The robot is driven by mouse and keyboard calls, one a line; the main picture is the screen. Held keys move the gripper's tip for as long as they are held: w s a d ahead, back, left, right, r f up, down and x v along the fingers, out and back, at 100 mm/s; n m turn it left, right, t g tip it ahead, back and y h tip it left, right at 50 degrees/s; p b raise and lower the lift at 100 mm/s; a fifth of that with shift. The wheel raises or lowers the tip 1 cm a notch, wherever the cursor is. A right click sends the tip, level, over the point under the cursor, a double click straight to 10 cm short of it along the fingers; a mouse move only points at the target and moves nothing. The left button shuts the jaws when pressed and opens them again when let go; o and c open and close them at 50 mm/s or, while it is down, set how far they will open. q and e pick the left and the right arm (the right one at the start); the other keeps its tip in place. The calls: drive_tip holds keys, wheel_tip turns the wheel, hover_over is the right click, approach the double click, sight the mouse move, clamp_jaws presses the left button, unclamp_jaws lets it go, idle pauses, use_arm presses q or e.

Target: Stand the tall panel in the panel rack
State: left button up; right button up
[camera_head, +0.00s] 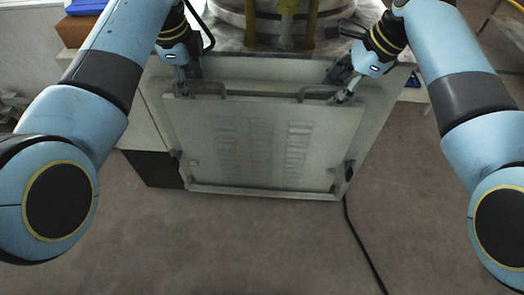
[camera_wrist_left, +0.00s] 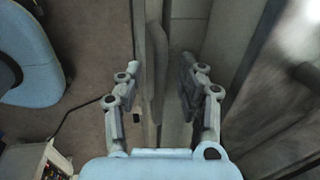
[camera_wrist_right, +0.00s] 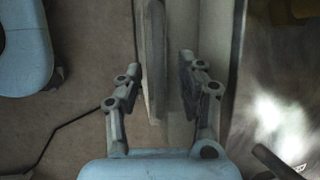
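The tall panel (camera_head: 258,145) is a large pale grey plate with faint slotted patterns. It stands near upright before a machine, with two loop handles along its top edge, the left handle (camera_head: 208,86) and the right handle (camera_head: 316,93). My left gripper (camera_head: 184,88) is at its upper left corner beside the left handle. My right gripper (camera_head: 346,95) is at the upper right corner beside the right handle. In both wrist views the fingers are apart, with part of the panel between them and gaps showing. I cannot make out the panel rack with certainty.
A larger grey plate (camera_head: 377,105) lies behind the panel, below a round machine (camera_head: 275,25). A dark box (camera_head: 152,168) stands at the panel's lower left. A black cable (camera_head: 362,240) runs over the floor. The brown floor (camera_head: 250,250) in front is clear.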

use_arm(q)
drive_tip(key=shift+f, duration=0.1)
clamp_jaws()
use_arm(e)
clamp_jaws()
use_arm(q)
drive_tip(key=shift+w, duration=0.1)
